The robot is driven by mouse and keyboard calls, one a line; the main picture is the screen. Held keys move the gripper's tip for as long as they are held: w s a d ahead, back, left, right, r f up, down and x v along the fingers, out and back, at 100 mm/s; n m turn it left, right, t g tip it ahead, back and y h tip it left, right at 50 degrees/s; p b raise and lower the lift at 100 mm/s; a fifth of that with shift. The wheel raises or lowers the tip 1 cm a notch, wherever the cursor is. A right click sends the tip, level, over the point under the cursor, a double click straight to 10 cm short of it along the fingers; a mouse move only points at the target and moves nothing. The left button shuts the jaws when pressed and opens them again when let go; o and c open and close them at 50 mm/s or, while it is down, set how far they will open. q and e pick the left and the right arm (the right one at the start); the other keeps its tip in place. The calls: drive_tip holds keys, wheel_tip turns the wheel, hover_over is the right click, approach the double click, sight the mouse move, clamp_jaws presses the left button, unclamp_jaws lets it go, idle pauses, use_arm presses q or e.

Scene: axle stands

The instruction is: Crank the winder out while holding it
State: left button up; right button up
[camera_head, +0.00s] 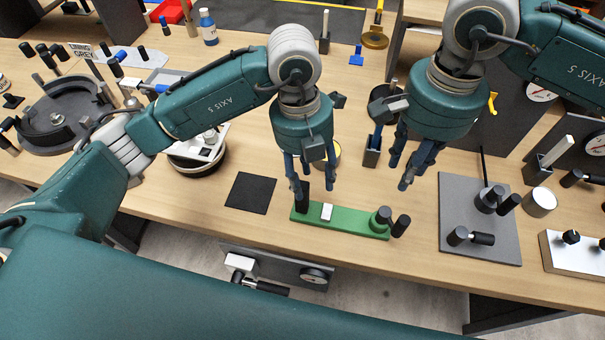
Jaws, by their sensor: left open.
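The winder is likely the green board (350,221) near the table's front edge, with a small white block (327,211) on it. A black upright handle (303,196) stands at its left end, and a round dark hub with a black crank knob (401,225) is at its right end. My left gripper (314,188) is open over the left end, one finger overlapping the black handle in the picture; I cannot tell whether they touch. My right gripper (399,177) hangs above and behind the crank end, its fingers apart and empty.
A black square mat (251,193) lies left of the green board. A grey plate (474,243) with black knobs lies to the right, beside a white-topped box (575,258). A panel (285,269) is below the table edge.

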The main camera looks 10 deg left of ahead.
sight(302, 203)
use_arm(q)
drive_tip(key=shift+a+f+t+y, duration=0.15)
drive_tip(key=shift+a+f+y, duration=0.05)
drive_tip(key=shift+a+y, duration=0.2)
drive_tip(key=shift+a+f+t+y, duration=0.15)
drive_tip(key=shift+a+y, duration=0.15)
drive_tip(key=shift+a, duration=0.2)
wheel_tip(302, 203, down, 10)
drive_tip(key=shift+f, duration=0.25)
use_arm(e)
drive_tip(key=shift+a, duration=0.1)
use_arm(q)
drive_tip(key=shift+c, duration=0.6)
clamp_jaws()
use_arm(e)
drive_tip(key=shift+o, duration=0.2)
drive_tip(key=shift+o, duration=0.7)
drive_tip(key=shift+f, duration=0.1)
